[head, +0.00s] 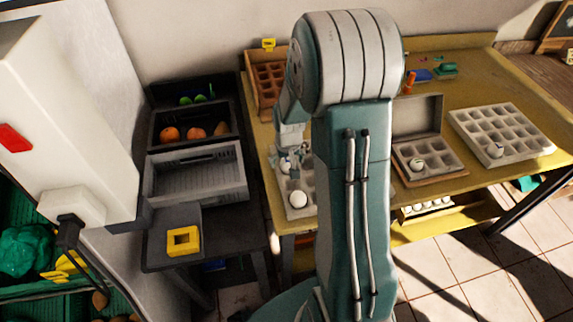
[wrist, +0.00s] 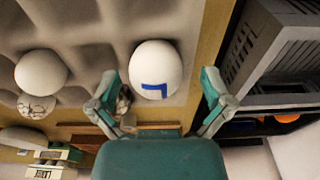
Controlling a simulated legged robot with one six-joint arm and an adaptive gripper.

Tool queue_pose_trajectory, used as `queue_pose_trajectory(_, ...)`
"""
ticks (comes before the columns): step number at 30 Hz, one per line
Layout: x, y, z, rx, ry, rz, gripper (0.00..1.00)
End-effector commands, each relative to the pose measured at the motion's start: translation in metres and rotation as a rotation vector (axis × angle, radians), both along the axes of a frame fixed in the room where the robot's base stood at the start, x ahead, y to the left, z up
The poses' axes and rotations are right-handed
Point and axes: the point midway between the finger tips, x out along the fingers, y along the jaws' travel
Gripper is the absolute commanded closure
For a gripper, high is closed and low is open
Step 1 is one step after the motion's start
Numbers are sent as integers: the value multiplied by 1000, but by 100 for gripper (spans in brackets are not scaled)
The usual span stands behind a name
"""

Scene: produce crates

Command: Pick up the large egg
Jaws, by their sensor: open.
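A white egg with a blue L mark (wrist: 155,62) sits in a cup of the grey egg tray (wrist: 95,30) in the wrist view; it looks like the large egg. My gripper (wrist: 160,84) is open, one finger to the left of this egg and one to the right, with visible gaps. Nothing is held. A plain white egg (wrist: 41,72) and a speckled egg (wrist: 37,104) lie to the left. In the head view my gripper (head: 290,147) is above the tray (head: 301,213), partly hidden by my arm. I cannot tell there which egg is marked.
A grey crate (head: 195,173) stands left of the tray, with a crate of orange produce (head: 158,114) behind it. An open box (head: 430,173) and another egg tray (head: 520,150) are on the yellow table (head: 470,88) to the right. A wooden divided box (head: 262,90) stands behind.

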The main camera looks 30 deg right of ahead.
Motion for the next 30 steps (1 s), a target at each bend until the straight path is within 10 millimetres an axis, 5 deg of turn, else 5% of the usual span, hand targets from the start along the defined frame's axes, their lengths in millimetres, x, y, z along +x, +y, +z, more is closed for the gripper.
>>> queue_pose_trajectory(9, 1, 0, -7, -1, -1, 0, 0)
queue_pose_trajectory(11, 1, 1, -6, -1, -1, 0, 21)
queue_pose_trajectory(16, 1, 0, -7, -1, -1, 0, 50)
queue_pose_trajectory(30, 1, 0, -3, -2, -2, 0, 51)
